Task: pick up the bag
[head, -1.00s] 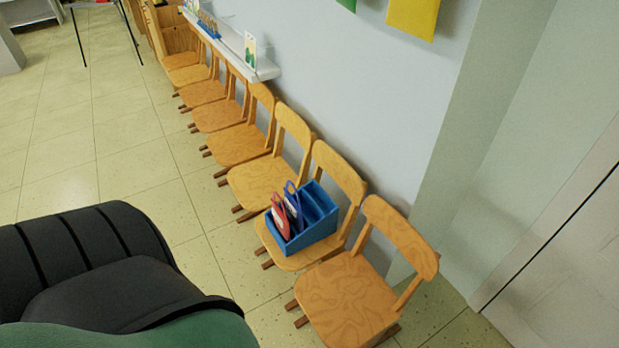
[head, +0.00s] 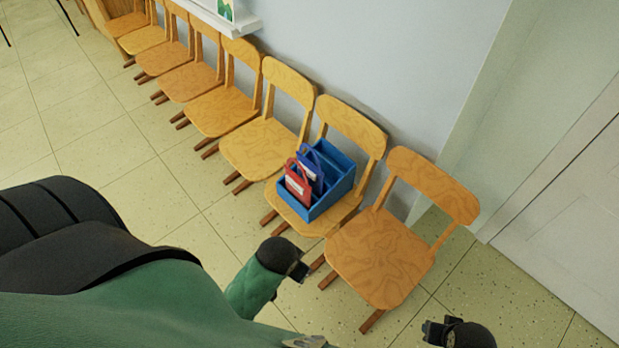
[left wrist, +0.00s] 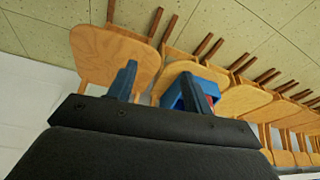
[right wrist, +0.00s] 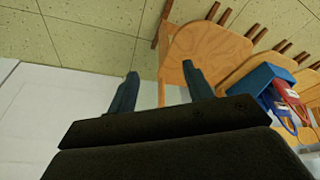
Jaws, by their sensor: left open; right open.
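Two small bags stand in a blue divided box (head: 325,205) on a wooden chair seat. The red bag (head: 298,186) with a white label is at the front left. The blue bag (head: 311,168) is just behind it. My left gripper (head: 302,272) is in front of that chair, apart from the box; its fingers are open and empty in the left wrist view (left wrist: 160,85). My right gripper (head: 432,330) is at the lower right, past the nearest chair, also open and empty in the right wrist view (right wrist: 160,85). The right wrist view also shows the red bag (right wrist: 284,92).
A row of wooden chairs runs along the wall; the nearest empty chair (head: 380,255) stands right of the box's chair. A white ledge (head: 225,18) is on the wall. A pale door (head: 575,200) is at right. Tiled floor (head: 120,160) at left is clear.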

